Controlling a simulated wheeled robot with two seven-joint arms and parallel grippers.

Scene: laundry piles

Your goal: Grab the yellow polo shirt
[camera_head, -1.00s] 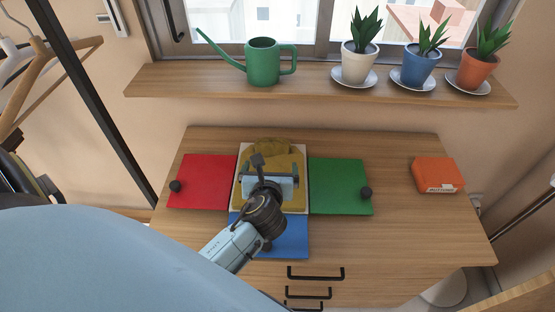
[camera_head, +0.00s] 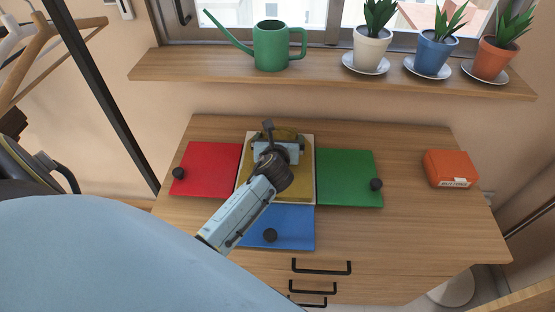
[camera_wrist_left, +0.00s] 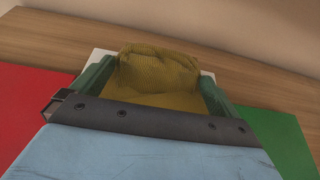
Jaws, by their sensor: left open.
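The yellow polo shirt (camera_head: 279,188) lies on a white-edged board (camera_head: 314,165) in the middle of the table. Its far end is bunched up and shows as a ribbed raised fold in the left wrist view (camera_wrist_left: 158,70). My left gripper (camera_head: 277,140) is over the far part of the shirt and hides some of it. In the left wrist view its two green fingers (camera_wrist_left: 155,82) stand apart on either side of the bunched fold, and the gripper is open. I cannot tell whether the fingers touch the cloth. My right gripper is not in view.
Red (camera_head: 208,165), green (camera_head: 345,175) and blue (camera_head: 290,228) panels with dark knobs surround the board. An orange box (camera_head: 451,168) sits at the right. A shelf (camera_head: 330,80) above holds a green watering can (camera_head: 271,46) and potted plants. The table's right side is mostly clear.

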